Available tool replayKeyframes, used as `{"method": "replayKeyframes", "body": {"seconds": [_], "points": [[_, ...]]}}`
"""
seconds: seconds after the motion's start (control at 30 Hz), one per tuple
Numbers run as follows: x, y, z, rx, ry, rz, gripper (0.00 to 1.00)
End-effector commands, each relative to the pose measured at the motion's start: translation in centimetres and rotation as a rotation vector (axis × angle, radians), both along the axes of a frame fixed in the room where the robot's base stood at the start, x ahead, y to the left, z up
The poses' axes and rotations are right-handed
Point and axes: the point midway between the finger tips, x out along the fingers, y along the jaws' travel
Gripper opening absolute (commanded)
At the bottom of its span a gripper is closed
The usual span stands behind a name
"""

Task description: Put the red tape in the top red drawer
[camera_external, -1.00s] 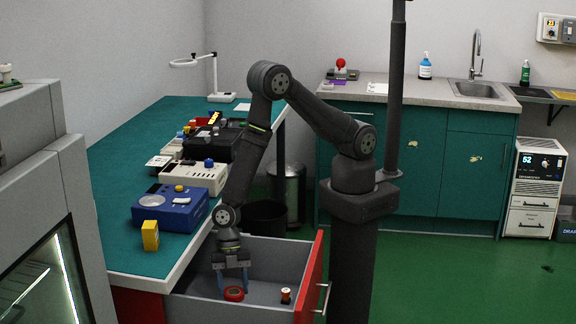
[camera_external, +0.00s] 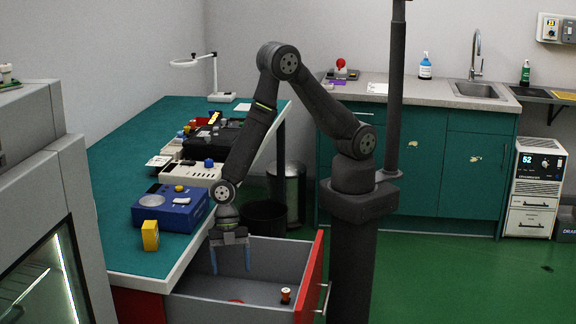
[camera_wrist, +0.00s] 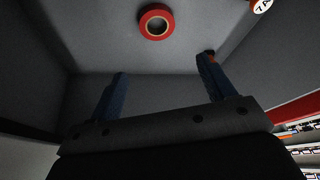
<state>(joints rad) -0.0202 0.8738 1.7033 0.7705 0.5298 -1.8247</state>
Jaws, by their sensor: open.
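The red tape (camera_wrist: 156,22) is a ring lying flat on the grey floor inside the open red drawer (camera_external: 309,280). In the external view only a sliver of the tape (camera_external: 236,301) shows. The drawer is pulled out from under the teal bench, with its red front at the right. My gripper (camera_external: 231,272) hangs over the left part of the drawer, near the bench edge. In the wrist view my gripper (camera_wrist: 163,88) has its two blue fingers spread apart with nothing between them. The tape is apart from the fingers.
A small orange spool with a white top (camera_external: 286,295) stands in the drawer, right of the tape. A yellow box (camera_external: 150,236) and a blue device (camera_external: 172,208) are on the teal bench (camera_external: 125,255) close to its edge. A black bin (camera_external: 264,217) stands behind the drawer.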

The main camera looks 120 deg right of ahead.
Motion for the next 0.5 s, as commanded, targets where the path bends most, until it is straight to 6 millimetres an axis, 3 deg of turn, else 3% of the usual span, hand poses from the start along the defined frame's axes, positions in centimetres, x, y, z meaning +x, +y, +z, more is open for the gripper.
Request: {"method": "replayKeyframes", "body": {"seconds": [0.2, 0.5], "points": [[-0.5, -1.4, 3.7, 0.0, -0.002, -0.002, 0.75], [-1.0, -2.2, 5.8, 0.0, 0.0, 0.0, 0.75]]}}
